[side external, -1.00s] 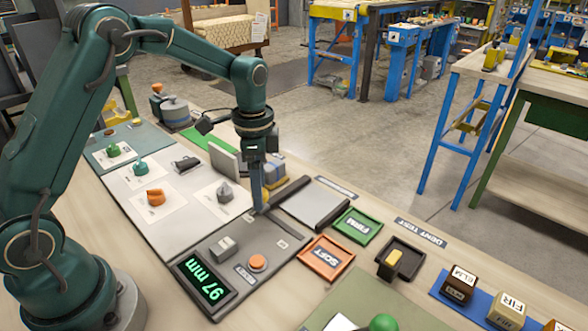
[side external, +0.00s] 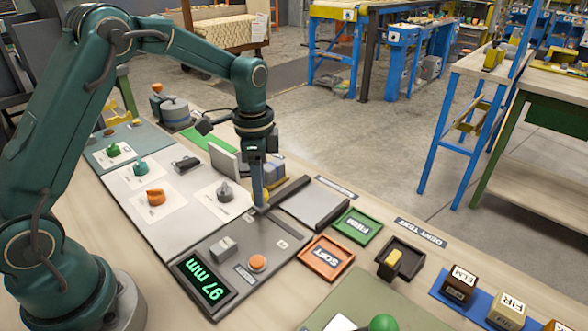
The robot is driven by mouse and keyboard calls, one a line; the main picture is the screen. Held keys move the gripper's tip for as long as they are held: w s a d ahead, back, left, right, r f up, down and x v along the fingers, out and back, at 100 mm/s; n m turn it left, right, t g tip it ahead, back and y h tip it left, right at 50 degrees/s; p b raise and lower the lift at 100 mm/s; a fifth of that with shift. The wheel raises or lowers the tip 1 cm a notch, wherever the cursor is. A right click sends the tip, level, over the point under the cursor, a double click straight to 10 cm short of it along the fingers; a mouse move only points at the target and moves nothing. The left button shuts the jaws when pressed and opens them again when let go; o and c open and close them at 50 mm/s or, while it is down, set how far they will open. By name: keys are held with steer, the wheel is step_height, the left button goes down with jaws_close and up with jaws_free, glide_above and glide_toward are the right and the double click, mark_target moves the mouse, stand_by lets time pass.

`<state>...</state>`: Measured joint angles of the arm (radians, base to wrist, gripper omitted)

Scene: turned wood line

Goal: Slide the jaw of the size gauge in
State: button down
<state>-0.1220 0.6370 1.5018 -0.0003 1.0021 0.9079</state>
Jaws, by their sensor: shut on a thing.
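The size gauge (side external: 225,268) is a dark grey panel on the bench, and its green display (side external: 207,280) reads 97 mm. Two dark bars, one on the left (side external: 291,190) and one on the right (side external: 333,214), flank a pale plate at its far end. My gripper (side external: 262,205) points straight down at the panel's far part, just left of the left bar. It is shut on a small part low at its fingertips, which looks like the gauge's jaw. The fingers hide most of that part.
An orange button (side external: 257,263) and a grey block (side external: 223,247) sit on the panel. An orange SOFT tray (side external: 326,258), a green FIRM tray (side external: 357,226) and a black tray (side external: 400,262) lie right. Turned pieces (side external: 155,196) lie on white cards at left.

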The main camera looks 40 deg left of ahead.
steer(key=shift+d, duration=0.1)
stand_by(0.8)
steer(key=d, duration=1)
steer(key=shift+r, duration=0.1)
steer(key=shift+c, duration=2.3)
jaws_free()
steer(key=shift+a, duration=0.1)
step_height(320, 180, up, 5)
steer(key=shift+r, duration=0.1)
